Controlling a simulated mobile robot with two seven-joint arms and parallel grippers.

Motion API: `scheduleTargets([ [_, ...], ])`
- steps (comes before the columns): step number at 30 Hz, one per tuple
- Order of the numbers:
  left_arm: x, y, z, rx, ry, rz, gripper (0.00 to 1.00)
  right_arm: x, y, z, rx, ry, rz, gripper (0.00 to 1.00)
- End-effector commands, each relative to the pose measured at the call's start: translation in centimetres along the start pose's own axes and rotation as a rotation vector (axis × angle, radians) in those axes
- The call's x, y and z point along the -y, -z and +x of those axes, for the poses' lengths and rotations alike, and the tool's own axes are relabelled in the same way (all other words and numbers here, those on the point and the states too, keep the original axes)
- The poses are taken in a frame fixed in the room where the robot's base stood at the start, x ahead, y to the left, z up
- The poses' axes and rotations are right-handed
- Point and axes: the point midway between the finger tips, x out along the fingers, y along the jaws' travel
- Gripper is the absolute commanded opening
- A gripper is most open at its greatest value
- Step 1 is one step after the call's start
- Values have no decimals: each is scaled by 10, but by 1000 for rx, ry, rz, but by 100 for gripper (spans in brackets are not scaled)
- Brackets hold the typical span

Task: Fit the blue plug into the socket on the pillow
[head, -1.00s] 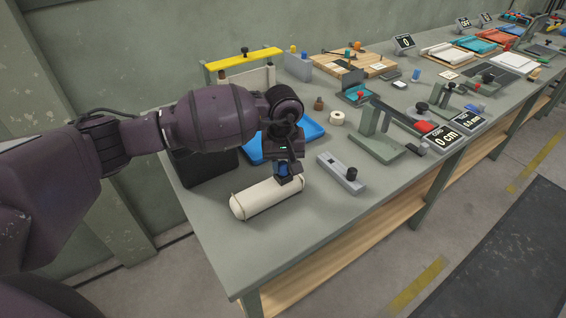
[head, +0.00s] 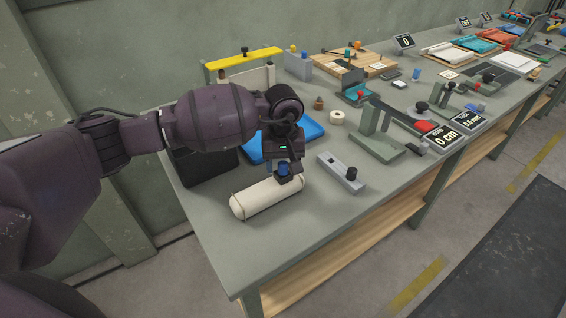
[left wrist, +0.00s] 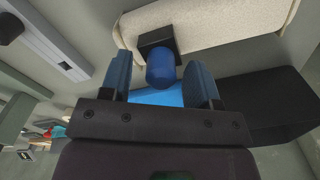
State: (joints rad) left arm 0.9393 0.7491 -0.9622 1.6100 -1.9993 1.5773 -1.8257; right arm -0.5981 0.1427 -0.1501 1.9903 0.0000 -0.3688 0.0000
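The cream pillow (head: 262,200) lies on the bench near its front left corner; it also shows in the left wrist view (left wrist: 225,22). The black socket (left wrist: 152,40) sits on its side facing up. The blue plug (left wrist: 161,69) stands at the socket, apparently seated in it; its depth is hidden. In the head view the plug (head: 284,169) shows just below my left gripper (head: 284,163). In the left wrist view my left gripper (left wrist: 158,66) is open, its fingers apart on either side of the plug with visible gaps. My right gripper is not in view.
A blue tray (head: 262,150) and a black box (head: 205,166) stand behind the pillow. A grey slotted block (head: 342,174) lies to its right. A green stand (head: 377,146) is farther right. The bench in front of the pillow is clear.

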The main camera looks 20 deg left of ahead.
Motion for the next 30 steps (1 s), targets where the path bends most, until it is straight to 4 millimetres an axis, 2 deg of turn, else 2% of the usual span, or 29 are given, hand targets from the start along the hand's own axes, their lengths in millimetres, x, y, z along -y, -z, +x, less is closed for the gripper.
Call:
scheduleTargets([
  [8, 0, 0, -5, -1, 0, 0, 56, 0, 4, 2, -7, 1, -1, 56],
  [11, 0, 1, -16, -4, -1, 0, 56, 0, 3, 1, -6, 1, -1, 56],
  [21, 0, 1, -76, -4, -1, 1, 56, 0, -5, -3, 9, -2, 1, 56],
  [25, 0, 1, -94, -3, -1, 0, 56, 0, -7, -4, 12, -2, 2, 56],
  [30, 0, 0, -106, -1, 0, -1, 56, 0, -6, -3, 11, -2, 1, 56],
])
